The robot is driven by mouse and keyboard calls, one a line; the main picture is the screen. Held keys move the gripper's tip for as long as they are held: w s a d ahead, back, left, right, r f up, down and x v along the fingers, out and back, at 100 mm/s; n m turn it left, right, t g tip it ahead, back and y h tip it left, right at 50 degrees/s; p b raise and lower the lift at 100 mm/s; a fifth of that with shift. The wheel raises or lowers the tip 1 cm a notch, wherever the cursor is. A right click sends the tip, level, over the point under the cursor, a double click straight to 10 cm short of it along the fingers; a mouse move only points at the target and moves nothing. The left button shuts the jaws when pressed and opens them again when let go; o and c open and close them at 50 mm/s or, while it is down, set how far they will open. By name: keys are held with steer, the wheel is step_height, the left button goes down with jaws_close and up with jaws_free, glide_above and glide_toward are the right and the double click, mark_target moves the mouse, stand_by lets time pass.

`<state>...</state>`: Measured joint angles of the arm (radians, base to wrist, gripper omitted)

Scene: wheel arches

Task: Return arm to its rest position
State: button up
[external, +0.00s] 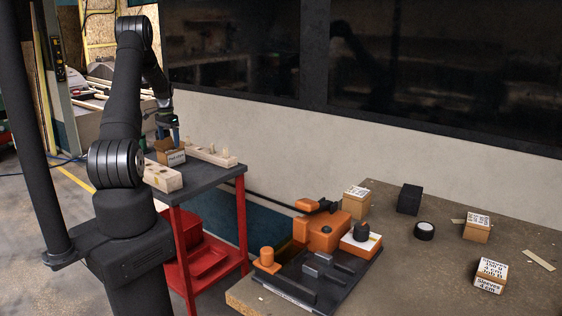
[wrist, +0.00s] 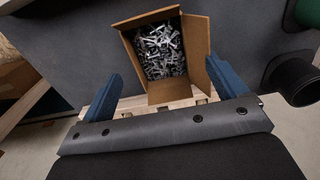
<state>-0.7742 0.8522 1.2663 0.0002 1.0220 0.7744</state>
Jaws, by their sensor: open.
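My arm reaches over a red cart with a dark top. My gripper (wrist: 168,92) is open, with its two blue fingers spread wide apart. In the wrist view an open cardboard box (wrist: 202,48) full of small metal parts lies ahead of and between the fingers. In the external view the gripper (external: 168,134) is just above the same box (external: 170,156) on the cart top. Nothing shows between the fingertips that is clearly gripped.
Wooden blocks with pegs (external: 212,156) and a wooden block (external: 160,175) flank the box on the cart (external: 225,178). At right, a brown table (external: 420,290) carries an orange and black fixture (external: 322,232), several labelled boxes (external: 490,275) and a black block (external: 409,199).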

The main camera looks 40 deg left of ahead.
mark_target(170, 149)
step_height(170, 149, down, 7)
steer(key=shift+f, duration=0.15)
step_height(170, 149, up, 5)
steer(key=shift+w+d+f, duration=0.1)
steer(key=shift+d+f, duration=0.05)
steer(key=w+d+r, duration=0.2)
steer(key=d+r, duration=0.5)
steer(key=d, duration=0.5)
steer(key=w+d+m, duration=0.2)
steer(key=w+d, duration=0.4)
steer(key=d, duration=0.5)
steer(key=w+d+m, duration=0.3)
steer(key=w+d, duration=0.3)
steer(key=d, duration=0.5)
steer(key=d+r+m, duration=0.2)
steer(key=d+m, duration=0.2)
steer(key=d, duration=2.4)
steer(key=shift+d+m, duration=0.25)
steer(key=shift+m, duration=0.05)
